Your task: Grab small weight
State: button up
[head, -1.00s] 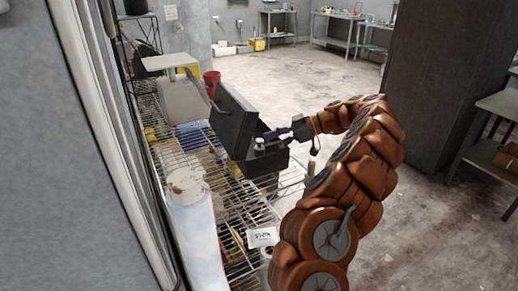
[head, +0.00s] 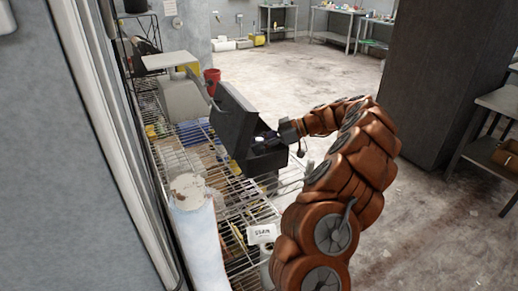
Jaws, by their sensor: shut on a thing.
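An open black case (head: 267,163) sits on the wire shelf, its lid raised on the left. My gripper (head: 267,138) reaches into the case from the right, with its fingers low between lid and rim. It is shut on the small weight, which is mostly hidden by the fingers and the case; only a small pale spot shows at the fingertips. The weight's exact pose and whether it still touches the case floor cannot be told.
A pale scale (head: 183,97) stands behind the case on the wire rack (head: 222,185). A white cylinder (head: 192,225) and a small labelled packet (head: 262,233) are nearer. A red cup (head: 212,77) is behind. Open floor lies to the right.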

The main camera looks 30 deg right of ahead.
grip_shut()
